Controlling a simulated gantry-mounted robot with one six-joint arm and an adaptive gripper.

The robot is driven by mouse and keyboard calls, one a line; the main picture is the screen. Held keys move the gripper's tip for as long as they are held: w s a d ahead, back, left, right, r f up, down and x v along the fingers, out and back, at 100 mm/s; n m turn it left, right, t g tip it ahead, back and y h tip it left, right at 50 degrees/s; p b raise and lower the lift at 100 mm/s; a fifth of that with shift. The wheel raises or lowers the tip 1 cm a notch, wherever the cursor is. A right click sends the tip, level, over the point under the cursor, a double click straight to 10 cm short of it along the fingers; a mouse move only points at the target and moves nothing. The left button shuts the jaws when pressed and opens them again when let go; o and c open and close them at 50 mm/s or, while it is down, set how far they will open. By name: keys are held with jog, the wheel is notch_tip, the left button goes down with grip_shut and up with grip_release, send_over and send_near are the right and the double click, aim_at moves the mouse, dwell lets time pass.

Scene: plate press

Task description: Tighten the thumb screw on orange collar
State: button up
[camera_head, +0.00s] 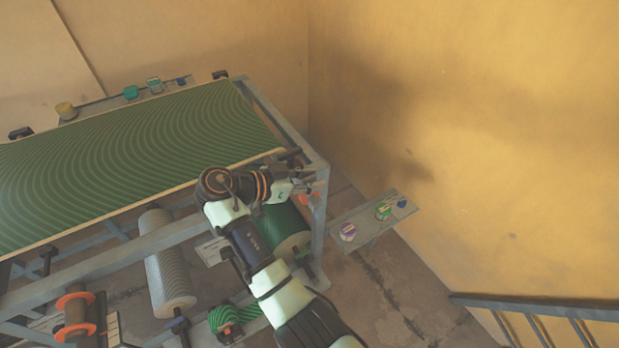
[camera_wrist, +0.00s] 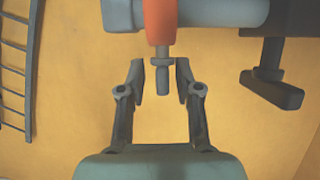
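In the wrist view, the orange collar (camera_wrist: 160,22) sits around a grey horizontal shaft (camera_wrist: 212,12) at the top. The grey thumb screw (camera_wrist: 163,78) sticks out of the collar toward my gripper, with a wider flange near its middle. My gripper (camera_wrist: 160,72) is open, with one finger on each side of the screw. A gap shows between the screw and both fingers. In the head view, my gripper (camera_head: 302,181) is at the right end of the machine frame. The screw cannot be made out there, and the collar is not clear.
A dark grey handle-like bar (camera_wrist: 272,90) hangs right of the collar in the wrist view. In the head view, the green patterned bed (camera_head: 120,150) lies left of my arm. A small shelf (camera_head: 362,222) with several items stands to the right. A railing (camera_head: 545,308) is at lower right.

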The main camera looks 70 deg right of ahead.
jog(key=shift+w+r, duration=0.1)
jog(key=shift+r, duration=0.05)
jog(key=shift+w+a+r, duration=0.15)
jog(key=shift+a, duration=0.05)
jog(key=v, duration=1.1)
jog(key=shift+w, duration=0.2)
